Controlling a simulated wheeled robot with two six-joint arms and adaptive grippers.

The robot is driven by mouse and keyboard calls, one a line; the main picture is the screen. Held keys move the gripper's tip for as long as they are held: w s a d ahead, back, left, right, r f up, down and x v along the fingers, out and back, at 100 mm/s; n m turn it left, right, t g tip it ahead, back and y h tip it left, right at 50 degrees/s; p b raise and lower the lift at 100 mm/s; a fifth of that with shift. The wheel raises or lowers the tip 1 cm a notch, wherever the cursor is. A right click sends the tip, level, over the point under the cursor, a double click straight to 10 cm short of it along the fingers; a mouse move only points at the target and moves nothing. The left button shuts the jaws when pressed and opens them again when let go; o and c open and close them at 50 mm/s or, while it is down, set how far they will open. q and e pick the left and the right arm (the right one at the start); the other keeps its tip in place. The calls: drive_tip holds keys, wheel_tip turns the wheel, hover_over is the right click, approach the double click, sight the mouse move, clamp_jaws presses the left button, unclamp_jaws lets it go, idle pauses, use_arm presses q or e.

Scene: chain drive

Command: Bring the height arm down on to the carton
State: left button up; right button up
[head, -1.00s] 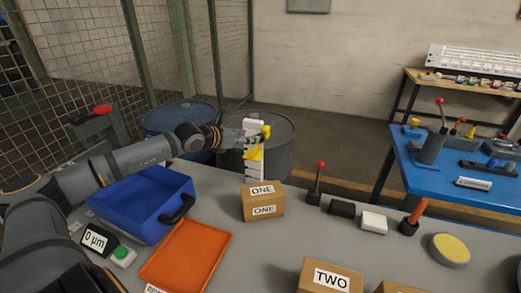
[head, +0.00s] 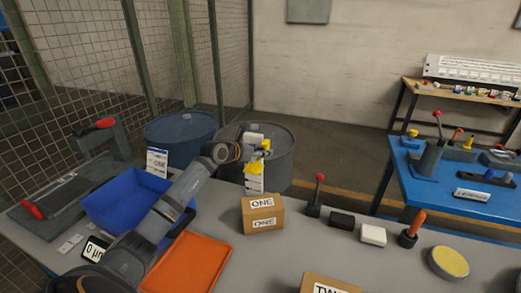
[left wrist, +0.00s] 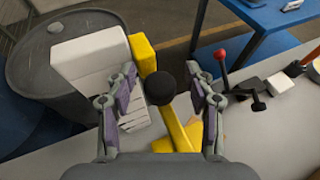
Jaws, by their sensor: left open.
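The height arm (left wrist: 174,122) is yellow with a black ball knob (left wrist: 160,89) and comes off a yellow slider (left wrist: 143,54) on a white post (left wrist: 90,62). In the head view the post (head: 254,184) stands behind the brown carton marked ONE (head: 263,214), at the table's back edge. My left gripper (left wrist: 162,100) is open. In the left wrist view the knob shows between its two fingers, with gaps at both sides; I cannot tell whether it is at fingertip depth. In the head view the gripper (head: 262,152) is small at the post's top. My right gripper is not in view.
A blue bin (head: 110,207) and an orange tray (head: 205,252) lie on the left, partly behind my left arm. Right of the carton stand a red-knobbed lever (head: 317,195), black and white blocks and a yellow-topped disc (head: 449,262). Another carton (head: 318,283) is at the front.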

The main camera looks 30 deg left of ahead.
use_arm(q)
drive_tip(key=shift+s, duration=0.1)
clamp_jaws()
wheel_tip(320, 180, down, 15)
drive_tip(key=b, duration=1)
unclamp_jaws()
